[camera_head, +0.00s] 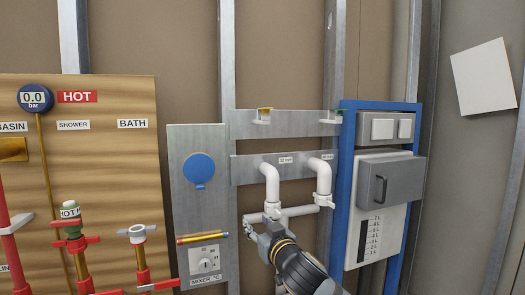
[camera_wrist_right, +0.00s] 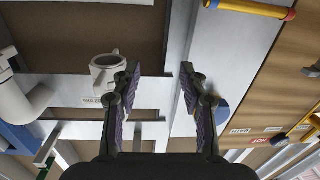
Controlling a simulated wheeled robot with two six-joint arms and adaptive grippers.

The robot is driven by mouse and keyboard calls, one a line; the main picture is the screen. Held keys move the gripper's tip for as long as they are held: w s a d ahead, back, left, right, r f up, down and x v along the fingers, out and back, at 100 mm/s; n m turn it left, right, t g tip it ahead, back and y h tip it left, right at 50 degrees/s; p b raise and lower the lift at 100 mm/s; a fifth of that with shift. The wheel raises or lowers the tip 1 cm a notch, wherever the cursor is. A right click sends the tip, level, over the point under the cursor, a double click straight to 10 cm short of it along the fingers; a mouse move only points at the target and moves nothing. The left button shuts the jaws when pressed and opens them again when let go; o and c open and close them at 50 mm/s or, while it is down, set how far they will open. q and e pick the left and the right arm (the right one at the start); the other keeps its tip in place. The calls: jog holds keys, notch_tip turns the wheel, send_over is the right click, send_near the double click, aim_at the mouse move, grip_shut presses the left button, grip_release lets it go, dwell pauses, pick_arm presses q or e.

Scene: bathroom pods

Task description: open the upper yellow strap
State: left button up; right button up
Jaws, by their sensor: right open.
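The upper yellow strap (camera_head: 265,108) is a small yellow piece on top of a white clip on the upper grey rail, left of a similar green strap (camera_head: 337,113). It is too small to tell whether it is open or shut. My right gripper (camera_head: 250,222) is well below it, by the lower end of the left white pipe (camera_head: 271,186). In the right wrist view the gripper (camera_wrist_right: 160,72) has its fingers apart with nothing held between them. The yellow strap cannot be made out there; the green strap (camera_wrist_right: 47,147) shows at lower left. My left gripper is out of view.
A second white pipe (camera_head: 323,178) and a blue-framed unit (camera_head: 348,175) stand to the right. A mixer panel (camera_head: 200,255) with a yellow bar (camera_head: 202,238) is to the left, beside a wooden board (camera_head: 120,170). The wall space around the upper rail looks clear.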

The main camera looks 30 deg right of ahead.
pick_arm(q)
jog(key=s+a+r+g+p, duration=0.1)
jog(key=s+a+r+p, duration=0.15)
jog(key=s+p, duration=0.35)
pick_arm(e)
jog(key=s+d+r+m+t+h+b, duration=0.1)
jog(key=s+r+t, duration=0.15)
jog(key=r, duration=1.15)
jog(key=s+d+r+t+h, duration=0.1)
jog(key=s+r+t, duration=0.15)
jog(key=r, duration=1.15)
jog(key=shift+m+g+h, duration=0.3)
jog(key=p+x, duration=0.4)
jog(key=x, duration=0.1)
jog(key=p+x, duration=0.3)
jog(key=x, duration=0.1)
jog(key=shift+w+d+r+p, duration=0.15)
jog(key=shift+w+r+p, duration=0.1)
jog(key=shift+r+p, duration=0.15)
jog(key=shift+w+d, duration=0.1)
jog(key=shift+w, duration=0.3)
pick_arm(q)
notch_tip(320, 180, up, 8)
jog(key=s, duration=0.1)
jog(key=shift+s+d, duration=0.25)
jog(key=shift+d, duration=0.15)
pick_arm(e)
jog(key=shift+c, duration=0.5)
grip_shut()
